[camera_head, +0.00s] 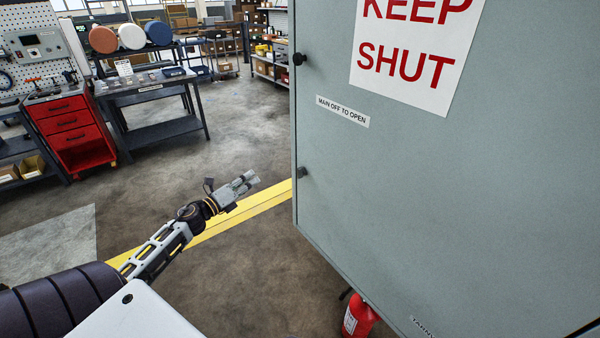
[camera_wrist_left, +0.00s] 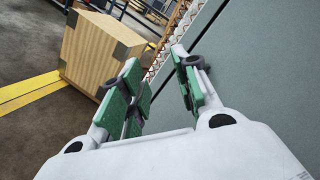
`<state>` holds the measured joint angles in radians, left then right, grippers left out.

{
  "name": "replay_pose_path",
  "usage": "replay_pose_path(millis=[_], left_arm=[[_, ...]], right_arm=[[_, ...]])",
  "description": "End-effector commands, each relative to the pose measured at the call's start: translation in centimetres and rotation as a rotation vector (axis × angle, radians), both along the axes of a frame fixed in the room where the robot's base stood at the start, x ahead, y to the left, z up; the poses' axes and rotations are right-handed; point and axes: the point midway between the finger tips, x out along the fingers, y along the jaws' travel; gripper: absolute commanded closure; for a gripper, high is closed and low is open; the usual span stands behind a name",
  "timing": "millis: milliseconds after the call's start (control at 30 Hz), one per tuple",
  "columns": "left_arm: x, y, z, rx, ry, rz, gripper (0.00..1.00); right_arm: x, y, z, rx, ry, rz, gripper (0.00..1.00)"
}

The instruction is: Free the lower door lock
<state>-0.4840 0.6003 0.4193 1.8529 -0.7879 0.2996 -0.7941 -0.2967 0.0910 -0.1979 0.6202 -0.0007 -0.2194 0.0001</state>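The grey cabinet door (camera_head: 450,190) fills the right of the head view. The lower door lock (camera_head: 302,171) is a small dark knob near the door's left edge. The upper door lock (camera_head: 299,58) is a black knob higher on the same edge. My left gripper (camera_head: 252,180) is left of the lower lock, pointing toward the door, apart from it. In the left wrist view, its green-padded fingers (camera_wrist_left: 163,85) stand apart with nothing visible between them. My right gripper is not in view.
A "KEEP SHUT" sign (camera_head: 412,50) and a "MAIN OFF TO OPEN" label (camera_head: 342,111) are on the door. A red extinguisher (camera_head: 358,318) stands below.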

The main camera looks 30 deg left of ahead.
Motion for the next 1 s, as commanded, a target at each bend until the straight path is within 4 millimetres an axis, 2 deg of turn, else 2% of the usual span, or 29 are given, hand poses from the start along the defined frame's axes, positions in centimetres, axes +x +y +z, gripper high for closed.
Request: replay_pose_path(millis=[100, 200, 400, 700, 1000], left_arm=[[0.0, -2.8, 1.5, 0.174, -0.045, -0.076, 0.69], [-0.2, -4.4, 2.1, 0.314, -0.078, -0.128, 0.69], [-0.7, -6.0, 1.6, 0.561, -0.127, -0.200, 0.69], [-1.1, -7.1, 1.4, 0.794, -0.199, -0.241, 0.69], [-1.1, -7.0, 1.4, 0.835, -0.210, -0.238, 0.69]], right_arm=[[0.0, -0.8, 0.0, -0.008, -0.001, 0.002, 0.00], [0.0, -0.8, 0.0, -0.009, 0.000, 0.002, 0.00], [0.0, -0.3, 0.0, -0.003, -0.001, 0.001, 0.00], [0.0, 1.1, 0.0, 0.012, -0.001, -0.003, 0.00], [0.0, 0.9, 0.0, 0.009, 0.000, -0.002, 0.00]])
